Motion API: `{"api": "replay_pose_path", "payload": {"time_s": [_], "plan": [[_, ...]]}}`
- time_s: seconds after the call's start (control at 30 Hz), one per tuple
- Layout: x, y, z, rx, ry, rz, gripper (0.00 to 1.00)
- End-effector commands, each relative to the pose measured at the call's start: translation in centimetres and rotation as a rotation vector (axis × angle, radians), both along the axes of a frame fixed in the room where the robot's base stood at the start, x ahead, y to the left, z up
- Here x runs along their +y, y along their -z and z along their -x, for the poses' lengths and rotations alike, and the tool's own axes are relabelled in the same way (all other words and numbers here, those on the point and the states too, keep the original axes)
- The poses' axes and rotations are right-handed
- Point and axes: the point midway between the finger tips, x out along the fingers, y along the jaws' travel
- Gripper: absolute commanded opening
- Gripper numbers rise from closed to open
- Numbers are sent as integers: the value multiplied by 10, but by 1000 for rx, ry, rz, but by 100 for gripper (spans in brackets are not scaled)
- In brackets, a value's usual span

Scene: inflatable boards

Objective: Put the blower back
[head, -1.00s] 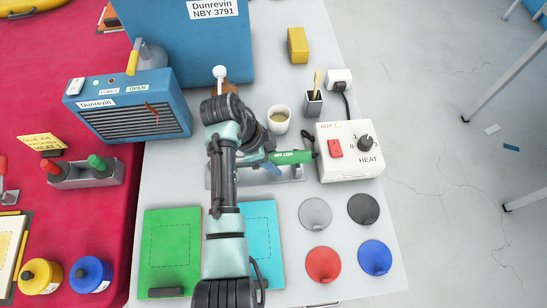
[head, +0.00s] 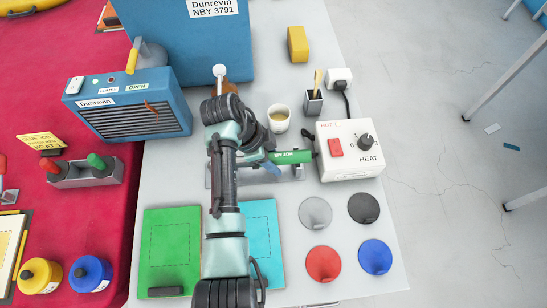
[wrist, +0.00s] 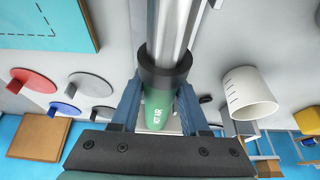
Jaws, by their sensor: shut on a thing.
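The blower is a green cylinder (head: 292,156) with white lettering, lying level and pointing left-right beside the white heat box. In the wrist view its green body (wrist: 160,106), black collar and silver nozzle show. My gripper (wrist: 158,92) is shut on the green body, one blue finger on each side. In the head view my gripper (head: 270,162) is partly hidden by my arm. A grey metal tray or holder (head: 287,177) lies below the blower, mostly hidden by my arm; I cannot tell whether they touch.
The white heat box (head: 350,168) with red switch and knob stands just right of the blower. A cup (head: 278,118) and a brush pot (head: 314,103) stand behind. Several coloured discs (head: 323,264) lie front right. Green (head: 170,235) and cyan (head: 263,232) mats lie in front.

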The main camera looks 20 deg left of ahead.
Motion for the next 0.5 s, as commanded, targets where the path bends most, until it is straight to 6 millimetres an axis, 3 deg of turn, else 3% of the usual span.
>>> {"api": "replay_pose_path", "payload": {"time_s": [0.2, 0.23, 0.4, 0.5], "plan": [[0, -1, 0, -1, 1, -1, 0], [0, -1, 0, -1, 1, -1, 48], [0, -1, 0, -1, 0, 0, 79], [0, 0, 0, 0, 0, 0, 80]]}}
